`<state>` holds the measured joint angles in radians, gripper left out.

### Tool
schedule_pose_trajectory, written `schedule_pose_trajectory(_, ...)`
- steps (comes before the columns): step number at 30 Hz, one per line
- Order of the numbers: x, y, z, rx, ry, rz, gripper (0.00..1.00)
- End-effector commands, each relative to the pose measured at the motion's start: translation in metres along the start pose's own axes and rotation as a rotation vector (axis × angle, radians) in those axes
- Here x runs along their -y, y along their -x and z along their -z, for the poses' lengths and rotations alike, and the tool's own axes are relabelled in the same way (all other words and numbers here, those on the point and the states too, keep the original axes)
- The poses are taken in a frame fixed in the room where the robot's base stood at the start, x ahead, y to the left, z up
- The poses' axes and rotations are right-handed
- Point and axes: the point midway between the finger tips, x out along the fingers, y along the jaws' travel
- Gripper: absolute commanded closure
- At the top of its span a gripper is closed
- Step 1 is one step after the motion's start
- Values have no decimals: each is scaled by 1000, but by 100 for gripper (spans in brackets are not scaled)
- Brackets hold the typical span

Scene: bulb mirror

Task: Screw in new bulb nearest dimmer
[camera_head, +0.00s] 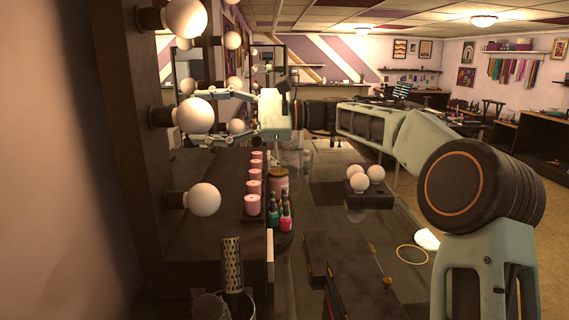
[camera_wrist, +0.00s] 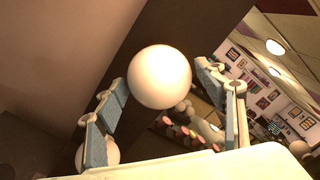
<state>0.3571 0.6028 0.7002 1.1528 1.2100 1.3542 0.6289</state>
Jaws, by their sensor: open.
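My gripper (camera_head: 213,115) is open and points left at the mirror frame (camera_head: 130,140). Its fingers (camera_wrist: 167,110) stand on either side of a round white bulb (camera_wrist: 160,77), with visible gaps in the wrist view. In the head view this bulb (camera_head: 195,116) sits at a dark socket (camera_head: 160,117) on the frame. Another bulb (camera_head: 203,199) is at the socket below, and one (camera_head: 185,18) is above. Several spare bulbs (camera_head: 376,174) sit on a dark holder (camera_head: 370,200) on the table. I cannot make out the dimmer. How far the bulb is screwed in is hidden.
Pink candles (camera_head: 252,190) stand in a row below my gripper, beside nail polish bottles (camera_head: 286,215) and a pink jar (camera_head: 278,182). A perforated metal cylinder (camera_head: 233,264) stands at the front. The glass table (camera_head: 335,225) has some clear room. The mirror shows reflected bulbs (camera_head: 238,126).

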Motion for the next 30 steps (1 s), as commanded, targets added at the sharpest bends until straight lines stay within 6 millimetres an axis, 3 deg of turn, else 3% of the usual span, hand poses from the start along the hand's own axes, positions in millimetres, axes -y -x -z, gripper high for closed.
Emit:
schedule_pose_trajectory(11, -1, 0, 1, 1, 105, -1, 36)
schedule_pose_trajectory(30, -2, 0, 1, 1, 452, -1, 36)
